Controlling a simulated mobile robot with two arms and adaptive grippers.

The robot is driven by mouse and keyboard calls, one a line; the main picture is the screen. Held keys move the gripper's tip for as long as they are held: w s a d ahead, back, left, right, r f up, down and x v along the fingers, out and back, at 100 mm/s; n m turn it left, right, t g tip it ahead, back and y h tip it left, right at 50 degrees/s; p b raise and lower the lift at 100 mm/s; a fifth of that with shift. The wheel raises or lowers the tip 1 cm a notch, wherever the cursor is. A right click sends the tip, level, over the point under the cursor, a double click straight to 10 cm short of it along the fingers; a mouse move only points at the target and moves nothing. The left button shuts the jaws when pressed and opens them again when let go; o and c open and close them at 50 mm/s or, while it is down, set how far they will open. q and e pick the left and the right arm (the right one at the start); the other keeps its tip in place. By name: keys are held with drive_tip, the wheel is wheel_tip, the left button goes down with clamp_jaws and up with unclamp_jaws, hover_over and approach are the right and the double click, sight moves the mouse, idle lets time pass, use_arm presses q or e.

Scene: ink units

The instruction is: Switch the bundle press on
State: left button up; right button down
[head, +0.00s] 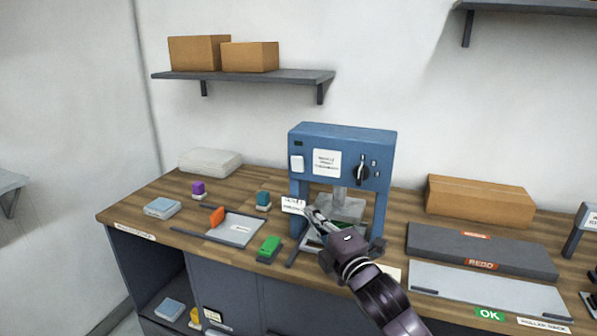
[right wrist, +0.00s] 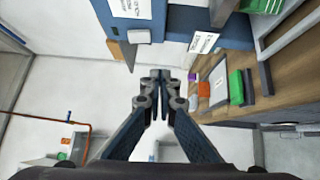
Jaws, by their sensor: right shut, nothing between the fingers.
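The blue bundle press (head: 340,132) stands on the wooden worktop against the wall. My right gripper (head: 307,211) is shut and empty, in front of the press and below the switch. In the right wrist view the shut fingertips (right wrist: 158,74) appear apart from the white switch (right wrist: 139,36) and the blue press body (right wrist: 182,22). My gripper and forearm hide part of the press base. My left gripper is not in view.
A green block (head: 269,248), an orange block (head: 217,216) and a grey plate (head: 235,230) lie left of the gripper. A cardboard box (head: 478,199) and a dark tray (head: 480,250) are at the right. A shelf (head: 240,76) hangs above left.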

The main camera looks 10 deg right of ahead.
drive_tip(key=shift+n+t+y, duration=0.3)
drive_tip(key=shift+n+t, duration=0.1)
drive_tip(key=shift+n, duration=0.4)
drive_tip(key=r, duration=0.4)
drive_tip(key=shift+s+a+r, duration=0.1)
drive_tip(key=shift+a, duration=0.15)
drive_tip(key=p, duration=0.2)
approach(292, 161)
drive_tip(key=w+a, duration=0.2)
drive_tip(key=a, duration=0.1)
drive_tip(key=shift+w+d+r+p, duration=0.15)
drive_tip(key=shift+w+d, duration=0.15)
drive_tip(key=shift+w, duration=0.3)
drive_tip(key=shift+w+d+r+p, duration=0.2)
drive_tip(key=shift+w+d, duration=0.1)
drive_tip(key=shift+w, duration=0.3)
drive_tip(key=shift+w+d+r+p, duration=0.15)
drive_tip(key=shift+w+d, duration=0.15)
drive_tip(key=shift+w, duration=0.3)
